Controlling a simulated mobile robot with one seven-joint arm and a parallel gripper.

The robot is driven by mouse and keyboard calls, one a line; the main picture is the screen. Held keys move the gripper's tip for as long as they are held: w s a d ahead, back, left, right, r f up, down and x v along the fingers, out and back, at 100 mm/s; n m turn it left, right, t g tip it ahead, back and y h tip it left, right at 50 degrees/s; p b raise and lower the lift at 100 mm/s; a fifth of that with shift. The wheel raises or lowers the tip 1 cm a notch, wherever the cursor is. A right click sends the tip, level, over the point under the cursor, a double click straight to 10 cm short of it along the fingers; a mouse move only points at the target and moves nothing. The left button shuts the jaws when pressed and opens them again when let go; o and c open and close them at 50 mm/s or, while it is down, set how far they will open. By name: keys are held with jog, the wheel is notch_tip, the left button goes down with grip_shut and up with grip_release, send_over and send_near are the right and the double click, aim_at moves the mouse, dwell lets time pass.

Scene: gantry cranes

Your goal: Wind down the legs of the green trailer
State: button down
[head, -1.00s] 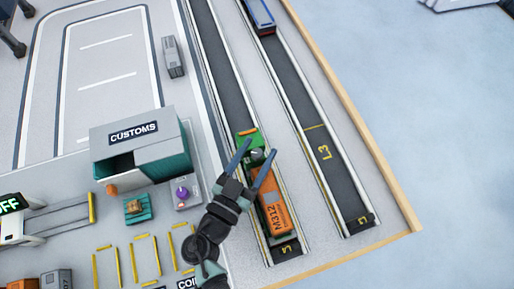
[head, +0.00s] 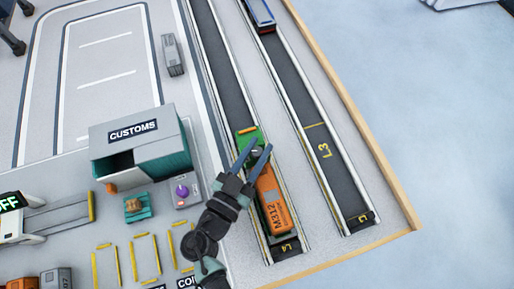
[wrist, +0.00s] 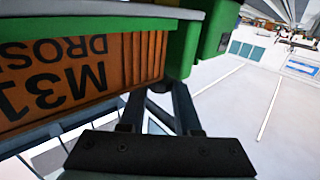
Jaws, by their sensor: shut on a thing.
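The green trailer (head: 247,136) stands in lane L4 with an orange container marked M312 (head: 272,203) on it. In the wrist view the trailer's green frame (wrist: 185,45) and the orange container (wrist: 80,75) fill the upper left. My gripper (head: 258,148) is at the trailer's green end, its two blue-grey fingers shut on a small grey round knob (head: 256,153). In the wrist view the fingers (wrist: 165,88) meet just below the green frame, and the knob is mostly hidden between them. The trailer's legs cannot be made out.
A customs building (head: 140,145) and a grey box with a purple knob (head: 182,190) stand left of my arm. Lane L3 (head: 325,155) to the right is clear nearby, with a blue vehicle (head: 262,14) farther up. A wooden edge (head: 350,105) bounds the board.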

jog(key=shift+f+b, duration=0.15)
jog(key=shift+b, duration=0.15)
jog(key=m+g+h+b, duration=0.1)
jog(key=m+h+b, duration=0.1)
jog(key=b, duration=0.1)
jog(key=shift+w+f+g+h+b, duration=0.1)
jog(key=shift+f+g+h+b, duration=0.1)
jog(key=shift+g+h+b, duration=0.15)
jog(key=m+g+h+b, duration=0.2)
jog(key=g+b, duration=0.1)
jog(key=b, duration=0.1)
jog(key=shift+m+h, duration=0.3)
jog(key=shift+h, duration=0.05)
jog(key=m+g+h+b, duration=0.1)
jog(key=m+g+b, duration=0.1)
jog(key=g+b, duration=0.1)
jog(key=shift+h+b, duration=0.4)
jog(key=shift+b, duration=0.15)
jog(key=m+g+b, duration=0.1)
jog(key=m+g+h+b, duration=0.1)
jog(key=g+b, duration=0.1)
jog(key=shift+r, duration=0.25)
jog(key=shift+r+m+g, duration=0.1)
jog(key=shift+m+g, duration=0.15)
jog(key=shift+m, duration=0.05)
jog(key=c, duration=0.6)
grip_release()
